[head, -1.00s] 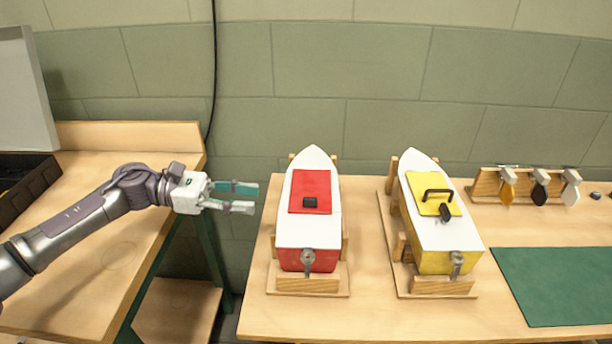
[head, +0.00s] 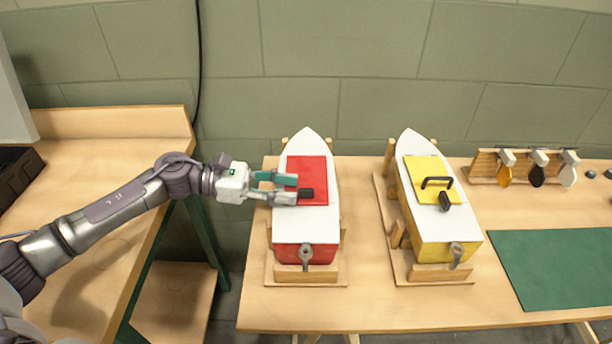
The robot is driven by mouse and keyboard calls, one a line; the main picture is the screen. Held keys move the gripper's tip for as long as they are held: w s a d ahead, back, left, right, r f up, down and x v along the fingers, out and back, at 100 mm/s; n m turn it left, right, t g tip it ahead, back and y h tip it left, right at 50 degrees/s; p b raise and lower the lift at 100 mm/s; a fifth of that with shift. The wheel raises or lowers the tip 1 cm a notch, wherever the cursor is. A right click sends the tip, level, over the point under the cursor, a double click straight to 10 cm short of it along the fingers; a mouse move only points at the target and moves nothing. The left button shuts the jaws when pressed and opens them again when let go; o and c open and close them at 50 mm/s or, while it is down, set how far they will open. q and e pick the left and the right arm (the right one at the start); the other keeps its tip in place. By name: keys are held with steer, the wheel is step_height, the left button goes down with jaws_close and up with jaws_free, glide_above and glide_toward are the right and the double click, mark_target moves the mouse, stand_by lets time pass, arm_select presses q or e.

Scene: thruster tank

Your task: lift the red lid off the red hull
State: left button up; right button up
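The red hull (head: 290,252) has a white deck and sits in a wooden cradle on the table. The red lid (head: 309,172) lies flat on its deck, with a small black knob or handle (head: 306,193) near the lid's rear edge. My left gripper (head: 296,188) is at the lid's left side, its fingers spread apart and pointing right toward the black part. The fingertips overlap the lid's left portion in the picture; whether they touch it I cannot tell. My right gripper is not in view.
A yellow hull (head: 440,262) with a yellow lid (head: 425,168) stands in a cradle (head: 410,268) to the right. A wooden rack (head: 484,167) with several small propeller-like parts and a green mat (head: 555,265) lie further right. A gap separates the left bench (head: 100,215) from this table.

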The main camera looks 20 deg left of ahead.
mark_target(306, 189)
arm_select(q)
steer(key=p+x, duration=0.1)
steer(key=x, duration=0.3)
steer(key=shift+w+d+f, duration=0.1)
steer(key=shift+d, duration=0.1)
jaws_close()
